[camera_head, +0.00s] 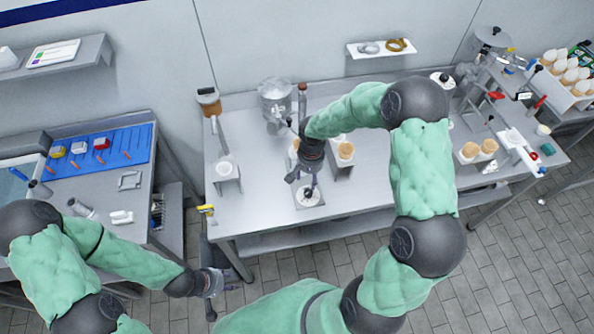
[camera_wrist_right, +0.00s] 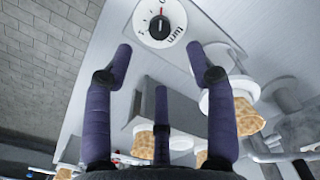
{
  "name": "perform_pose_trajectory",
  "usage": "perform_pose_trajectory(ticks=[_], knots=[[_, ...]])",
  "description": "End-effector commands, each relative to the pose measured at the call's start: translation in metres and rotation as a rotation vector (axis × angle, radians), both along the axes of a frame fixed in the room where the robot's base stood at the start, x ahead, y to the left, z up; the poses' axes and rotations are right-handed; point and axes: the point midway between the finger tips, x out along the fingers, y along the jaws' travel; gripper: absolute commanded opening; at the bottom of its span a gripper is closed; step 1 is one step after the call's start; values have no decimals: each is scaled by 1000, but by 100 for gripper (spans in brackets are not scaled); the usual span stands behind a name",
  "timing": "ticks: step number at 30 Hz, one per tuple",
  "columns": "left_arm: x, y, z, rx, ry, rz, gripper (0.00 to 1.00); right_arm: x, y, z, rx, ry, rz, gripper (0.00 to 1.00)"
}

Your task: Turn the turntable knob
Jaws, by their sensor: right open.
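The turntable knob (camera_head: 308,194) is a black knob on a white round dial, set on a grey square plate near the front edge of the middle table. In the right wrist view the knob (camera_wrist_right: 159,27) shows a red mark and the word "turn" on its dial. My right gripper (camera_head: 308,182) is open above the knob. In the wrist view its purple fingers (camera_wrist_right: 160,62) are spread, with the knob ahead between and beyond their tips, apart from them. My left gripper (camera_head: 222,282) is low in front of the left end of the table, away from the knob; its fingers are too small to judge.
More cones (camera_head: 480,150) are at the right. The tabletop left of the knob is clear.

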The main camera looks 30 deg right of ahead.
Motion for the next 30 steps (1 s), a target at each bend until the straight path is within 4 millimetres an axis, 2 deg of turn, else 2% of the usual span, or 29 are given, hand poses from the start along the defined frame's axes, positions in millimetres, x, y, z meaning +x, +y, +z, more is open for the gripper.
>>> perform_pose_trajectory(ticks=[2, 5, 21, 30], knots=[[-1, 0, 3, 0, 2, -1, 40, 0, -3, 4, -9, 3, -7, 56], [-1, 0, 2, -1, 3, -1, 40, 0, -4, -3, -11, 5, -10, 56], [-1, 0, -2, 0, 2, -1, 40, 0, -3, -88, -9, 3, -8, 56], [-1, 0, -2, 0, 1, 0, 40, 0, -3, -104, -8, 1, -8, 56]])
